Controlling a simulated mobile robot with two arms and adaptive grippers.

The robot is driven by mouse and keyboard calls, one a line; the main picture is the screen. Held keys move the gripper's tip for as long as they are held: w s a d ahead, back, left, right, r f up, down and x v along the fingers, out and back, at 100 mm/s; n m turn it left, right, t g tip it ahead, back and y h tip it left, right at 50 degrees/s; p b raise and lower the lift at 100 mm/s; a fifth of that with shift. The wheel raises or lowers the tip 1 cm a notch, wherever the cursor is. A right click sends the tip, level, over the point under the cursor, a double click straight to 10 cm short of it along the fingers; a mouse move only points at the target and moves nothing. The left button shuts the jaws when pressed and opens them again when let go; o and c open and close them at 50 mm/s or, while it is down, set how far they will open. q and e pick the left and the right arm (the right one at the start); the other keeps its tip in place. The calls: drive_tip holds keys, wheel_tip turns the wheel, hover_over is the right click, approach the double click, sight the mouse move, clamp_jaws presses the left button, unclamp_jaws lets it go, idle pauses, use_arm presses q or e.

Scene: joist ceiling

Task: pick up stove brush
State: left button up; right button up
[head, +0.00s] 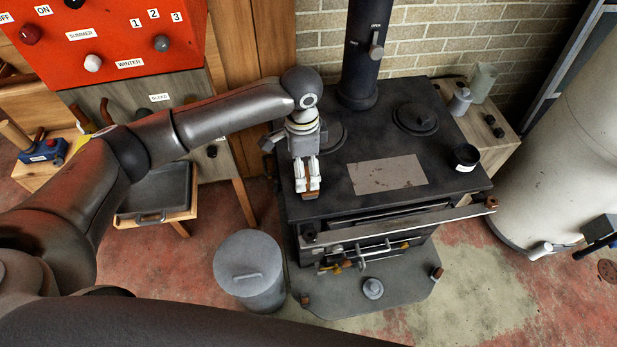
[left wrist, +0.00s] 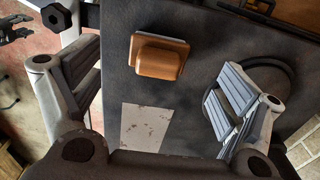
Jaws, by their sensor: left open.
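The stove brush, which I take to be the wooden block with a rounded wooden grip (left wrist: 160,57), lies on the dark stove top, seen in the left wrist view. In the head view a little of its brown wood (head: 309,196) shows at the fingertips, near the stove's left front corner; the rest is hidden by the gripper. My left gripper (head: 306,178) is over it, pointing down. In the left wrist view its two fingers (left wrist: 158,82) are spread wide with nothing between them, and the brush is ahead of them.
The black stove (head: 440,165) carries a worn pale plate (head: 388,174), a round lid (head: 416,118) and a small dark cup (head: 465,157). The stove pipe (head: 360,60) rises behind. A rail (head: 400,222) runs along the front. A grey lidded bin (head: 248,268) stands at the left.

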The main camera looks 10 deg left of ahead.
sight(308, 174)
use_arm(q)
drive_tip(key=shift+f, duration=0.55)
drive_tip(key=shift+w+f, duration=0.15)
drive_tip(key=shift+f, duration=0.1)
drive_tip(key=f, duration=0.2)
drive_tip(key=d+f+p, duration=0.1)
drive_tip(key=f, duration=0.1)
drive_tip(key=shift+f, duration=0.2)
drive_tip(key=shift+w+f, duration=0.1)
drive_tip(key=shift+f, duration=0.3)
drive_tip(key=shift+c, duration=2.7)
drive_tip(key=c, duration=0.6)
use_arm(e)
drive_tip(key=shift+w+a+r, duration=0.1)
drive_tip(key=shift+w+r, duration=0.45)
drive_tip(key=shift+r, duration=0.05)
